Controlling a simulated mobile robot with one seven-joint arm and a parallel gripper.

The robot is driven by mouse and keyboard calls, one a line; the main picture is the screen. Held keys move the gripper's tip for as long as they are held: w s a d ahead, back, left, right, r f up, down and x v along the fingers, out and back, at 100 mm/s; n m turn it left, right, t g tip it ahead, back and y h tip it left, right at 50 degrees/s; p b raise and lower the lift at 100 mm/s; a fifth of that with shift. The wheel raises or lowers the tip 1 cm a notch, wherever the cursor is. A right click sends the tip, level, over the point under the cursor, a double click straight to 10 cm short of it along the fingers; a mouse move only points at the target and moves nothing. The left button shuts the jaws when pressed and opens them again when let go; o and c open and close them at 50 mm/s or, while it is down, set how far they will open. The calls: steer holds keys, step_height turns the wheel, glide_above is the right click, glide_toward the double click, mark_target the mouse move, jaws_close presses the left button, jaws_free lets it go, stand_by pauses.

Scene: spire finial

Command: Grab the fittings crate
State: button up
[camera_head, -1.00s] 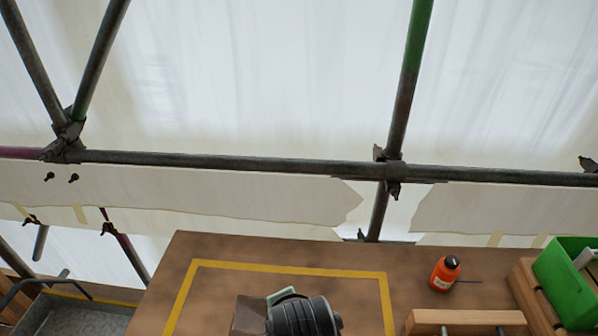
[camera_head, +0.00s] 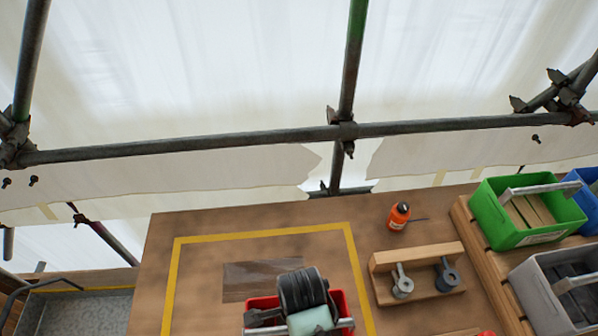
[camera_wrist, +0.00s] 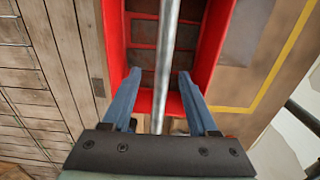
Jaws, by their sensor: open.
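A red crate (camera_head: 340,308) stands inside the yellow-marked area at the bottom of the head view, partly covered by my arm. No label on it can be read. In the wrist view the red crate (camera_wrist: 210,50) is below my gripper, with dark sections inside. Its grey bar handle (camera_wrist: 165,45) runs lengthwise between my fingers. My gripper (camera_wrist: 160,82) is open, one blue finger on each side of the handle, with a visible gap at each side. In the head view my gripper is hidden behind my wrist.
Green (camera_head: 503,233), grey (camera_head: 527,290) and blue (camera_head: 592,222) crates stand on slats at the right. A wooden rack (camera_head: 425,296) with two metal pieces and an orange bottle (camera_head: 399,216) lie between. The yellow outline (camera_head: 174,265) surrounds mostly bare tabletop. Scaffold tubes (camera_head: 200,146) cross behind.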

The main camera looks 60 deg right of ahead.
steer(key=shift+w+f+p, duration=0.2)
steer(key=shift+f+p, duration=0.35)
steer(key=shift+f, duration=2.4)
steer(key=shift+c, duration=0.3)
jaws_close()
steer(key=shift+d, duration=0.1)
